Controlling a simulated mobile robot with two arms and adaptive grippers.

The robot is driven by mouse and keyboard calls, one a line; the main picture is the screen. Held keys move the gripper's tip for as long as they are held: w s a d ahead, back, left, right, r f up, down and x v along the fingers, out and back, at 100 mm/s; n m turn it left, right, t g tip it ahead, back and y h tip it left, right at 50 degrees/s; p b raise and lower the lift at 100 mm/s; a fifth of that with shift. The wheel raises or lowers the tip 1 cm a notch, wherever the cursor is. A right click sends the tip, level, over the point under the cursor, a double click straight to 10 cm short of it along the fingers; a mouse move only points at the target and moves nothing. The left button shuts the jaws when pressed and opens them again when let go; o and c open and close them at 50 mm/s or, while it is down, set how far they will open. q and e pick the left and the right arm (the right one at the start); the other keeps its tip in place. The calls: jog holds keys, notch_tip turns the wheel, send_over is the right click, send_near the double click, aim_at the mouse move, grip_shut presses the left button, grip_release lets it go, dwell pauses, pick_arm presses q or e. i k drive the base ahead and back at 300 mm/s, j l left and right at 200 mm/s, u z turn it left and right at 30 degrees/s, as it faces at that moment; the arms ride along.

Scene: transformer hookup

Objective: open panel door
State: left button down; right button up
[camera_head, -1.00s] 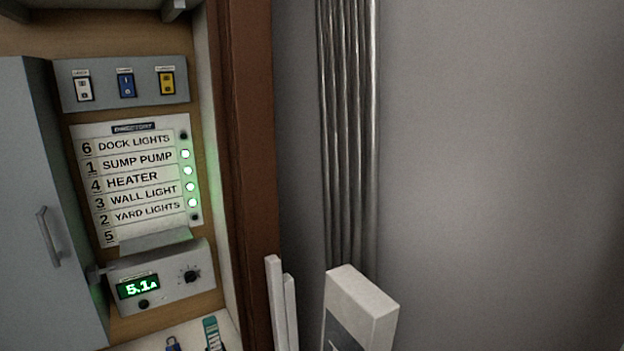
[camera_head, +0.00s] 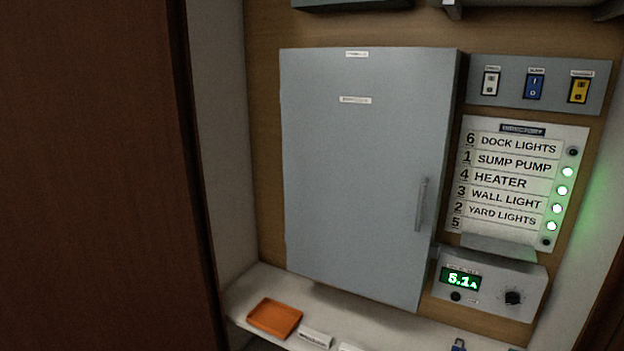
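The grey panel door (camera_head: 365,180) is in the middle of the head view, on the wooden back wall of a recess. It looks shut. Its upright bar handle (camera_head: 421,205) is near its right edge. Two small labels are on the door's upper part, too small to read. Neither of my grippers is in view, so nothing shows touching the door or handle.
Right of the door are a switch plate (camera_head: 538,85), a directory board (camera_head: 515,185) with green lights, and a meter box (camera_head: 490,284) reading about 5.1 A. Below, a shelf (camera_head: 245,290) holds an orange tray (camera_head: 275,318). A dark brown side panel (camera_head: 100,180) stands at left.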

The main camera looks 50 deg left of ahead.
aim_at(365, 130)
jog(key=u, duration=1.45)
